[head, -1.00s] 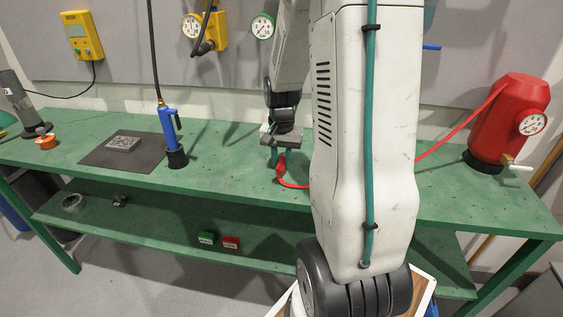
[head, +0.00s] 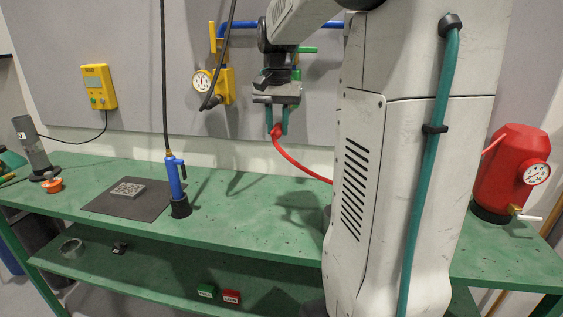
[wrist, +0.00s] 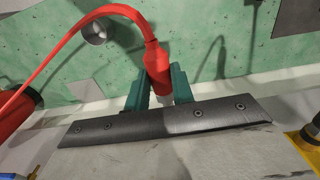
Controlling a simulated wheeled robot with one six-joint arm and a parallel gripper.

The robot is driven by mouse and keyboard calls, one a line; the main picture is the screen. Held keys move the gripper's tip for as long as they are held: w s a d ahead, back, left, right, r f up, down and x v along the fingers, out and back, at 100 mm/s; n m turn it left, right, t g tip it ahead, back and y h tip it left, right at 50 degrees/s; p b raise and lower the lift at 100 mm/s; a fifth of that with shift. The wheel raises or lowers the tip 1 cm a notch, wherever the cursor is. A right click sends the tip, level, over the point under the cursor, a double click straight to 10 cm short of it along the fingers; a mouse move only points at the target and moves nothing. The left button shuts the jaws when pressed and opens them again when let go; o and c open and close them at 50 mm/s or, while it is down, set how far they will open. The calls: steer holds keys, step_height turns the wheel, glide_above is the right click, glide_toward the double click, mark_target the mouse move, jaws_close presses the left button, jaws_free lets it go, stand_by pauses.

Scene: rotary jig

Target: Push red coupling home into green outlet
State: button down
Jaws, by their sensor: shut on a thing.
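My gripper (head: 277,122) is shut on the red coupling (head: 276,132), raised above the bench in front of the grey panel. In the wrist view the red coupling (wrist: 157,62) sits between the green jaws of my gripper (wrist: 160,88), with its red hose (wrist: 72,40) curving off to the left. In the head view the hose runs down right and passes behind my arm. Of the green outlet, a green handle (head: 307,50) shows on the panel just behind and above my gripper. The outlet's mouth is hidden by my gripper and wrist.
A yellow outlet (head: 225,85) with a gauge and hanging black hose is left of my gripper. A blue pipe (head: 250,26) runs above. The red tank (head: 512,170) stands at the bench's right. A blue tool (head: 174,178) stands on the green bench (head: 235,205).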

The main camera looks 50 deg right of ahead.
mark_target(278, 127)
steer(key=r, duration=0.4)
steer(key=shift+s+a, duration=0.35)
steer(key=shift+s+a+r, duration=0.15)
steer(key=shift+s+a, duration=0.1)
steer(key=shift+s, duration=0.15)
steer(key=shift+w+d, duration=0.1)
steer(key=shift+w+d, duration=0.5)
steer(key=shift+d, duration=0.3)
steer(key=shift+w+d, duration=0.45)
steer(key=shift+d, duration=0.4)
steer(key=shift+w+d, duration=0.5)
steer(key=shift+d, duration=0.3)
steer(key=shift+w+d, duration=0.45)
steer(key=shift+d, duration=0.3)
steer(key=shift+w+d, duration=0.4)
steer(key=shift+d, duration=0.35)
steer(key=c, duration=1.1)
jaws_free()
